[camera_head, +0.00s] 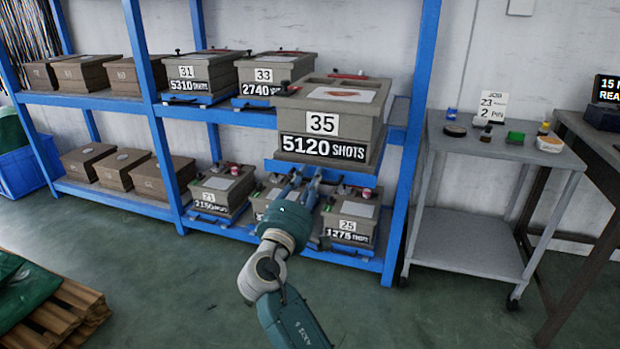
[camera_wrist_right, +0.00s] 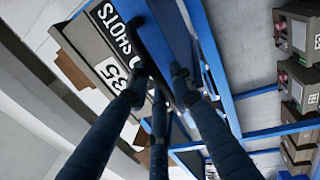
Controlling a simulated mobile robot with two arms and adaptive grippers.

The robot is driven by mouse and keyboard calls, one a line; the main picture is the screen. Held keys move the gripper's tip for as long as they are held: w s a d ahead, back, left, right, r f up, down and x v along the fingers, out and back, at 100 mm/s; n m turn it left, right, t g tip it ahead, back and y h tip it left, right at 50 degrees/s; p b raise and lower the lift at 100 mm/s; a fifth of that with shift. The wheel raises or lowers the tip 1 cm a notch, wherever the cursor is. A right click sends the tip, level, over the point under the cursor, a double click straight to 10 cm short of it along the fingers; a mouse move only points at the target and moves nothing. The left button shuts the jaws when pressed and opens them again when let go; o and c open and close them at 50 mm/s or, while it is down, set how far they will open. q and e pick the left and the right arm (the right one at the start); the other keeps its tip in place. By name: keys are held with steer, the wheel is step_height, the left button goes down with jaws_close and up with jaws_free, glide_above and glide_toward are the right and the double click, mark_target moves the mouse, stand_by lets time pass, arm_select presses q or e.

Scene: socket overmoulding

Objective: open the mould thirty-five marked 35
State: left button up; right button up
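The mould 35 (camera_head: 365,129) is a brown-grey block with a white "35" plate and a black "5120 SHOTS" plate. It sits on a blue tray (camera_head: 283,167) that stands out in front of the upper shelf. Its top carries a white sheet and red parts, and it looks closed. My right gripper (camera_head: 306,184) is just below and in front of the tray's front edge. In the right wrist view its fingers (camera_wrist_right: 158,90) are apart near the mould's front (camera_wrist_right: 85,40) and the tray; whether they touch is unclear. My left gripper is out of view.
Moulds 31 (camera_head: 200,72) and 33 (camera_head: 272,68) stand left on the same shelf. Mould 25 (camera_head: 352,222) and others sit on the lower shelf. A blue upright (camera_head: 408,165) is close on the right, then a grey trolley (camera_head: 480,145).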

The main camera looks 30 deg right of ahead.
steer(key=v, duration=0.7)
steer(key=shift+a, duration=0.15)
steer(key=shift+s+f, duration=0.15)
stand_by(0.4)
